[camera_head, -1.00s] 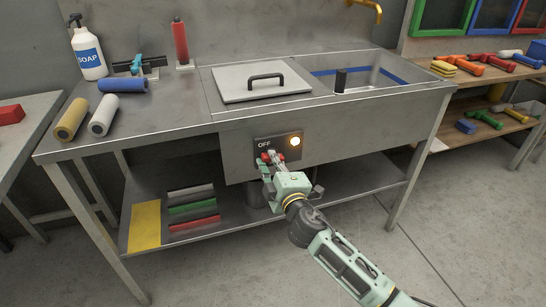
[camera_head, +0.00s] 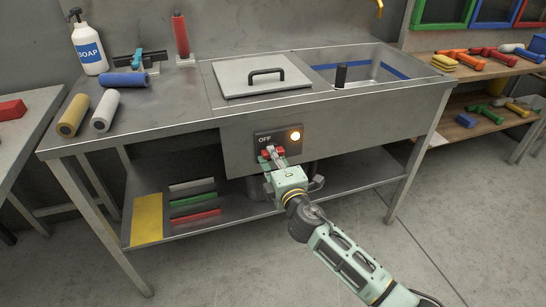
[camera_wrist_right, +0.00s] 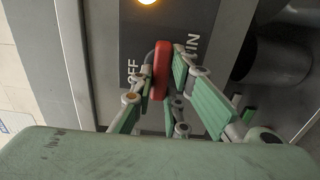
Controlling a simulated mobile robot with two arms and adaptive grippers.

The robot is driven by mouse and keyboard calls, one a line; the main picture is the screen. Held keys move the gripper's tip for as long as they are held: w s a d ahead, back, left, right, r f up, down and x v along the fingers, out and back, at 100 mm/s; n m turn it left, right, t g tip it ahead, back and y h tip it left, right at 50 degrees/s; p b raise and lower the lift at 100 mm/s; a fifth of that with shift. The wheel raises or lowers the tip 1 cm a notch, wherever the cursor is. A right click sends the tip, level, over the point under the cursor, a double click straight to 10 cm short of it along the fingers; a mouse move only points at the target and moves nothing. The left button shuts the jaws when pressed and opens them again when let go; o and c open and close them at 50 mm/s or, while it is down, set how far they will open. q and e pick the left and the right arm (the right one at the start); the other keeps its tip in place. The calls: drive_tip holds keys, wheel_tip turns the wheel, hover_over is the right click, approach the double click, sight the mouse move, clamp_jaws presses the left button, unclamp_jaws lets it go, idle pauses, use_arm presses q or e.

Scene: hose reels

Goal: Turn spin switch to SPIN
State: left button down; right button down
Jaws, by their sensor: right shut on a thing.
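The spin switch is a red knob (camera_head: 266,154) on a dark panel (camera_head: 265,133) at the front of the metal sink bench. It also shows in the right wrist view (camera_wrist_right: 161,72), between the OFF lettering and a partly hidden label ending in "IN". My right gripper (camera_head: 274,153) is shut on the red knob, with one finger on each side in the right wrist view (camera_wrist_right: 163,75). The fingers hide part of the knob in the head view, so its exact angle is hard to tell there. A lamp (camera_head: 295,135) on the panel glows warm yellow. My left gripper is not in view.
A lid with a black handle (camera_head: 266,76) covers part of the bench top above the panel, beside the open basin (camera_head: 385,77). The lower shelf (camera_head: 345,174) runs below and behind my right gripper. The floor in front is clear.

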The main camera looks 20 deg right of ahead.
drive_tip(key=c, duration=1.7)
unclamp_jaws()
drive_tip(key=s, duration=1.2)
drive_tip(key=shift+d, duration=0.15)
